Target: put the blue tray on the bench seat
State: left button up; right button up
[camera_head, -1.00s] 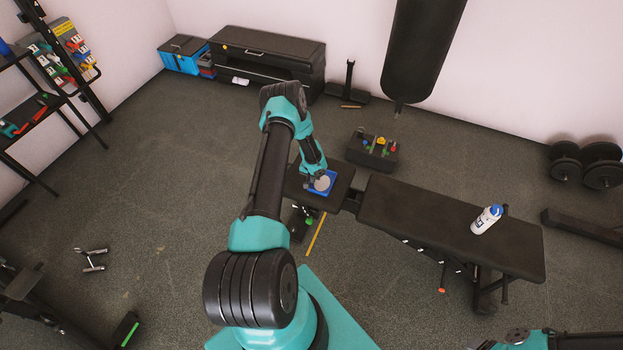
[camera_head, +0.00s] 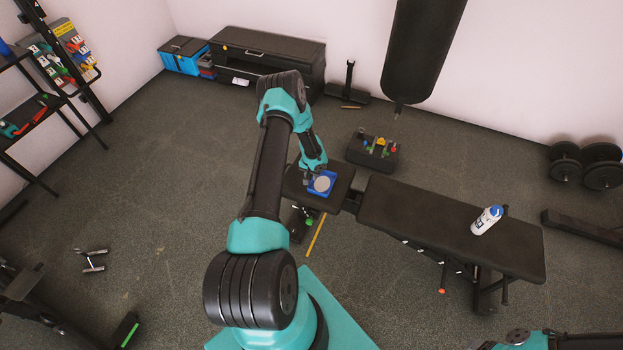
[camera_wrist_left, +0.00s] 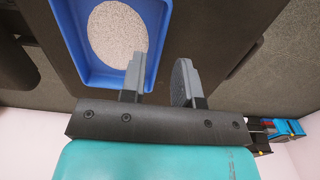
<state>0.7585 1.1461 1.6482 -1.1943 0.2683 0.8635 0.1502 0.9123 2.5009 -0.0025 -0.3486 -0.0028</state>
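The blue tray (camera_head: 331,177) rests on the small seat pad (camera_head: 341,172) of the black bench, with a round pale grey disc (camera_head: 322,184) in it. My left gripper (camera_head: 311,175) is at the tray's far left edge. In the left wrist view the gripper (camera_wrist_left: 158,72) is open, its fingers apart. One finger overlaps the inside of the blue tray (camera_wrist_left: 160,25), beside the speckled disc (camera_wrist_left: 117,32); the other is outside the rim, over the dark pad. Whether the fingers touch the tray cannot be told. My right gripper is out of view.
A dark block with coloured items (camera_head: 372,150) sits on the floor behind the bench. A punching bag (camera_head: 420,50) hangs at the back. The floor at left is mostly clear.

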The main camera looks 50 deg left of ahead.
pick_arm(q)
notch_tip(320, 180, up, 9)
dwell(0.3)
jog(key=shift+f, duration=0.15)
dwell(0.4)
jog(key=s+d+r+m+h, duration=0.2)
jog(key=d+h, duration=0.2)
jog(key=d, duration=1.9)
jog(key=s+d+r, duration=0.3)
jog(key=s+d, duration=0.2)
jog(key=d, duration=0.2)
jog(key=s+d+r+m, duration=0.1)
jog(key=s+d+r, duration=0.2)
jog(key=s+d, duration=0.3)
jog(key=shift+s+d+r+m+t, duration=0.2)
jog(key=shift+d+r+m+t, duration=0.15)
jog(key=shift+d, duration=0.75)
